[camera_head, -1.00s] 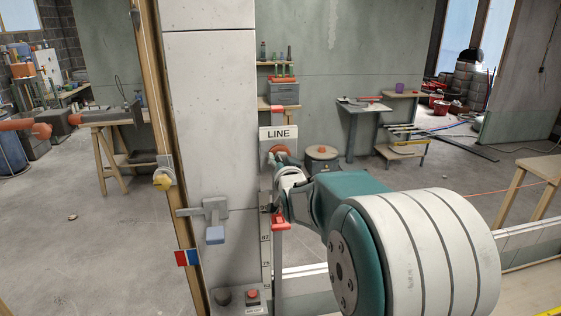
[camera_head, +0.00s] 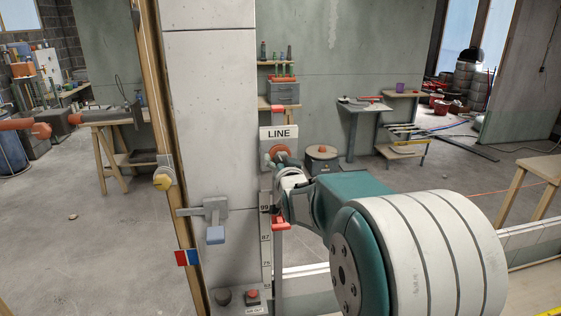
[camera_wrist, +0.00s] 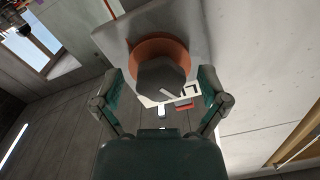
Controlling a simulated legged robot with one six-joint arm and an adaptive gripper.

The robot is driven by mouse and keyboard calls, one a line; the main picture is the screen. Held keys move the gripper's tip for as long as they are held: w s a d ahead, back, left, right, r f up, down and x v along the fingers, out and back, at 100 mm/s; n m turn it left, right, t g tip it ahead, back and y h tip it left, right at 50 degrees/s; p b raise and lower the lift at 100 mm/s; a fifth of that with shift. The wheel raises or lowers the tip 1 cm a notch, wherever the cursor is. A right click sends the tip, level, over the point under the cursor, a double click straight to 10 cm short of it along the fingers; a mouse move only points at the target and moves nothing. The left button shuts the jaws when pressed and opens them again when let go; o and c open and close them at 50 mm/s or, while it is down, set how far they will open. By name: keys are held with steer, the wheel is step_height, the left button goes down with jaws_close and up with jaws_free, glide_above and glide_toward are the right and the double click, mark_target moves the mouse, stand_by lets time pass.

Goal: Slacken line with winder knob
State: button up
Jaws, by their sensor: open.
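The winder knob is a dark grey faceted knob (camera_wrist: 163,78) on an orange round base (camera_wrist: 158,49), on a pale plate. In the head view the orange base (camera_head: 281,151) shows just under the LINE sign (camera_head: 279,133). My gripper (camera_wrist: 160,86) is open, with one teal finger on each side of the knob and a gap on both sides. In the head view my gripper (camera_head: 279,163) is at the orange base, and the knob is largely hidden behind it. A numbered scale (camera_head: 266,240) with red markers (camera_head: 280,225) runs below the sign.
A dark button and a red button (camera_head: 252,295) sit low. Open floor lies to the left.

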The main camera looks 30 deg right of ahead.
steer(key=v, duration=1.1)
steer(key=shift+s, duration=0.3)
steer(key=shift+a, duration=0.1)
steer(key=s+a+f+n+g+y, duration=0.2)
steer(key=s+a+g, duration=0.4)
steer(key=s, duration=0.5)
steer(key=s+a+f+n+g+y, duration=0.2)
steer(key=s+a+f+n+g, duration=0.2)
steer(key=s+a, duration=0.4)
steer(key=s+f+g, duration=0.1)
steer(key=s+f, duration=0.1)
steer(key=s, duration=0.1)
steer(key=shift+s+n+g+y, duration=0.3)
steer(key=shift+s+g, duration=0.1)
steer(key=shift+f, duration=0.1)
steer(key=c, duration=0.5)
steer(key=shift+d, duration=0.2)
